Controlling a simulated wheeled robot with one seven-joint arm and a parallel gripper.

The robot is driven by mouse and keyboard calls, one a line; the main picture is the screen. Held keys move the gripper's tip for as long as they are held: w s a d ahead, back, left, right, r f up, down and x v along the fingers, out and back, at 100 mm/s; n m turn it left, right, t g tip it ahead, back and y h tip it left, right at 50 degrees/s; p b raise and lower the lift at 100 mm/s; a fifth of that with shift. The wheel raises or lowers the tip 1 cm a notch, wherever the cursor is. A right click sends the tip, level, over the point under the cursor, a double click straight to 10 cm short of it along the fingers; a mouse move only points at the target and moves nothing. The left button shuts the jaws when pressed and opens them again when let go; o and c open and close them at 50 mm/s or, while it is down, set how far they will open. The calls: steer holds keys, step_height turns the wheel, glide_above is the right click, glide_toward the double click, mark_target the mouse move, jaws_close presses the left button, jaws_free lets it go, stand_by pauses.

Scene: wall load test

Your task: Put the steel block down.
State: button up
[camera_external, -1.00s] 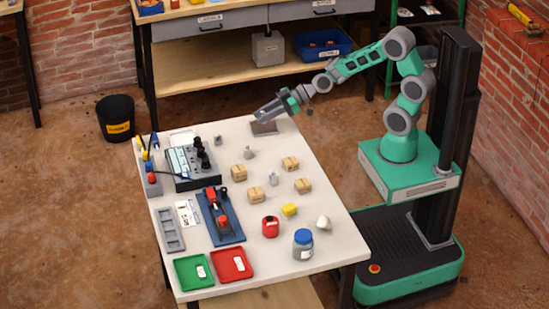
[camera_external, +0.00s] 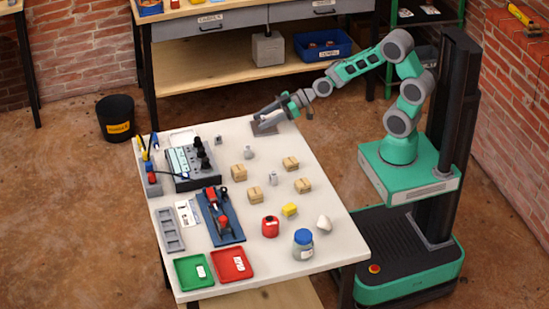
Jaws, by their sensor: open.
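A grey block-like shape, which looks like the steel block (camera_external: 270,122), sits at the dark brownish pad (camera_external: 257,131) at the far right corner of the white table. My gripper (camera_external: 264,112) is open, with its fingers just above and beside this shape, pointing left and slightly down. The fingers hide part of it. At this size I cannot tell whether they still touch it.
The white table (camera_external: 330,250) holds small grey metal pieces (camera_external: 249,152), several cardboard boxes (camera_external: 255,194), a red can (camera_external: 270,227), a blue-lidded jar (camera_external: 303,243), a black-knobbed device (camera_external: 190,165), and green (camera_external: 194,271) and red trays (camera_external: 232,265). The pad's surroundings are mostly clear.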

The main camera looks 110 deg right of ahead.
steer(key=v, duration=1.2)
steer(key=shift+r, duration=0.15)
stand_by(6.7)
